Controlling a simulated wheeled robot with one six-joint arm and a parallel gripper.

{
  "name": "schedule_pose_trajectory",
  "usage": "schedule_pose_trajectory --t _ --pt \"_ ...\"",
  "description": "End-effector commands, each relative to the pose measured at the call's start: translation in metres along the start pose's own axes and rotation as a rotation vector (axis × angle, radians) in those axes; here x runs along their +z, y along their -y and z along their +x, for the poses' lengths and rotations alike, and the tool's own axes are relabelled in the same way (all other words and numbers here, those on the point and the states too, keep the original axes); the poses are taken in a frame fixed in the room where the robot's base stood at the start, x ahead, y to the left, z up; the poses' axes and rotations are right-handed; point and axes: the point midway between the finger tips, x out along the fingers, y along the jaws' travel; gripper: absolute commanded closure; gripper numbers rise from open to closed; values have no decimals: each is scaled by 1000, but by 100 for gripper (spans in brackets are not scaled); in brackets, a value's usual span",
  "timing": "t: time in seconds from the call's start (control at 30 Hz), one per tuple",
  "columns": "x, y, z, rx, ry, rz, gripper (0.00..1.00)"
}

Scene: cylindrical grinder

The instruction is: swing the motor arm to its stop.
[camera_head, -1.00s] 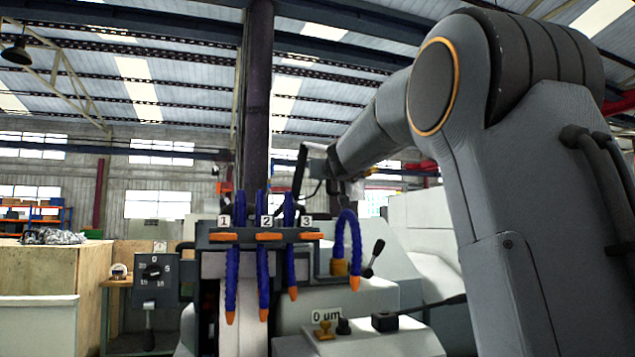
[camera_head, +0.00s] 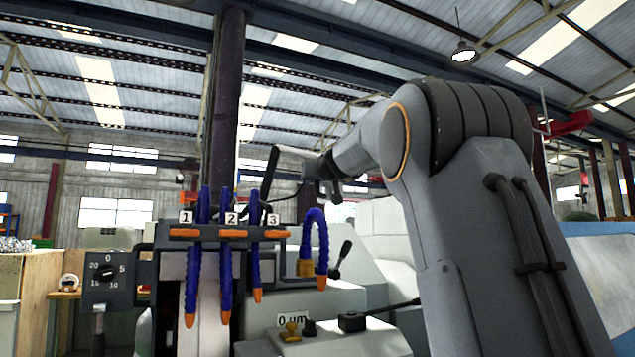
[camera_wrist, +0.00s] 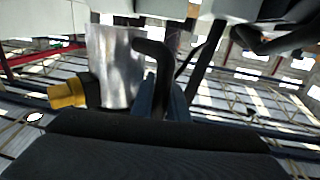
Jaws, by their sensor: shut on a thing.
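My gripper (camera_head: 324,183) is at the end of my arm, above and behind the numbered nozzle bracket in the head view, small and dark there. I take this bar for the motor arm's handle, but most of the arm is hidden. A bright metal cylinder (camera_wrist: 115,65) stands just left of the bar. A long black lever (camera_head: 266,174) stands tilted left of my gripper in the head view. The stop cannot be made out.
Blue hoses (camera_head: 194,265) with orange tips hang from the black bracket (camera_head: 228,237) in front. A dial box (camera_head: 107,281) is at left. A small black-knobbed lever (camera_head: 341,258) and a sloped panel (camera_head: 340,340) lie below. A yellow-ended part (camera_wrist: 68,94) is beside the cylinder.

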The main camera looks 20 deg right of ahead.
Motion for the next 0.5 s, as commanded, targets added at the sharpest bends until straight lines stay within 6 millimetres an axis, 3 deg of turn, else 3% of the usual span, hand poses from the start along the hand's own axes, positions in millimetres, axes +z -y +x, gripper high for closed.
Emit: schedule_pose_trajectory --t 0.27,0.3,0.33,0.5 --pt "0 2 0 -2 0 0 100" --pt "0 2 0 -3 0 0 83" --pt "0 2 0 -3 0 0 78" --pt "1 0 0 -1 1 0 78"
